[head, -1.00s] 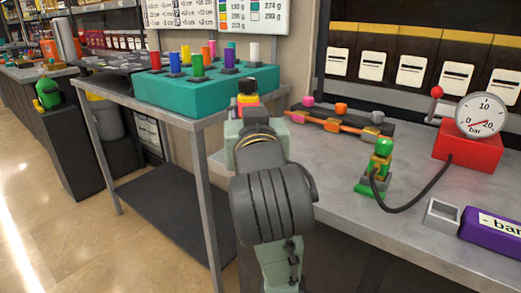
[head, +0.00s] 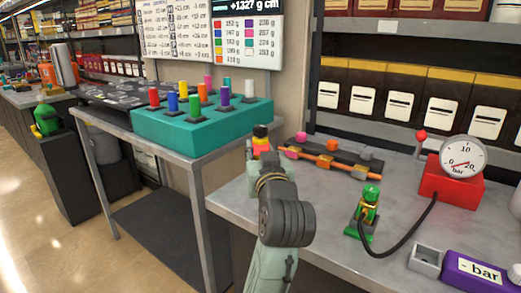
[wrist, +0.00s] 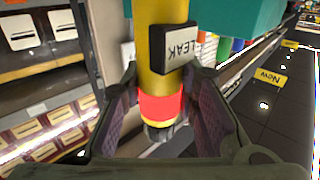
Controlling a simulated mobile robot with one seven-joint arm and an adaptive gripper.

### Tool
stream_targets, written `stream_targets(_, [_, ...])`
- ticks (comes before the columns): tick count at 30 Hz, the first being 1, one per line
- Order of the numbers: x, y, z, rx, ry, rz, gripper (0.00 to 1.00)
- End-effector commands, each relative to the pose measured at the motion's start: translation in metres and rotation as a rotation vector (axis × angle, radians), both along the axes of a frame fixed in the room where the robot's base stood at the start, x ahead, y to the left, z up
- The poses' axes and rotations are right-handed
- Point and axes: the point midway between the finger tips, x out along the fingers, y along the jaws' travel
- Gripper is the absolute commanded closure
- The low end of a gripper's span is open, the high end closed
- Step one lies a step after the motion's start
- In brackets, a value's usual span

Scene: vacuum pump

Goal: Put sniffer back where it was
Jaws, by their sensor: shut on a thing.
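The sniffer (wrist: 160,72) is a yellow tube with a red band and a black box marked LEAK. My gripper (wrist: 165,112) is shut on it around the red band, one finger on each side. In the head view, the sniffer's red, yellow and black end (head: 260,140) sticks up above my gripper (head: 259,160), in front of the bench's left end. My arm hides the lower part of the gripper there. I cannot make out where the sniffer came from.
A teal block (head: 200,128) with several coloured pegs stands on the left metal table.

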Motion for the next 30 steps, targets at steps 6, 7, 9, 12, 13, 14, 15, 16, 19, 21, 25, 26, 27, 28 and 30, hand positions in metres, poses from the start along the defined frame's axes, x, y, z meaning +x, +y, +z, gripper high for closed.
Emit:
stream_targets(6, [0.043, 0.000, -0.002, 0.000, -0.002, 0.001, 1.00])
stream_targets(7, [0.046, 0.000, -0.003, 0.000, -0.002, 0.001, 1.00])
stream_targets(9, [0.051, 0.000, -0.003, 0.000, -0.003, 0.000, 1.00])
stream_targets(12, [0.053, 0.000, -0.012, 0.001, 0.000, 0.000, 1.00])
stream_targets(13, [0.053, 0.000, -0.017, 0.001, 0.001, 0.000, 1.00])
stream_targets(14, [0.053, 0.000, -0.022, 0.001, 0.001, 0.000, 1.00])
stream_targets(15, [0.053, 0.001, -0.028, 0.000, 0.002, 0.000, 1.00])
stream_targets(16, [0.053, 0.001, -0.031, 0.001, 0.001, 0.001, 1.00])
stream_targets(19, [0.053, 0.000, -0.039, 0.001, -0.002, 0.001, 1.00])
stream_targets(21, [0.052, 0.000, -0.039, 0.002, -0.004, 0.000, 1.00])
stream_targets(25, [0.052, 0.000, -0.039, 0.002, -0.004, 0.000, 1.00])
stream_targets(26, [0.052, 0.000, -0.039, 0.002, -0.004, 0.000, 1.00])
stream_targets(27, [0.052, 0.000, -0.040, 0.001, -0.003, 0.000, 1.00])
stream_targets(28, [0.052, 0.000, -0.041, 0.001, -0.003, 0.000, 1.00])
stream_targets(30, [0.052, 0.000, -0.043, 0.001, -0.003, 0.000, 1.00])
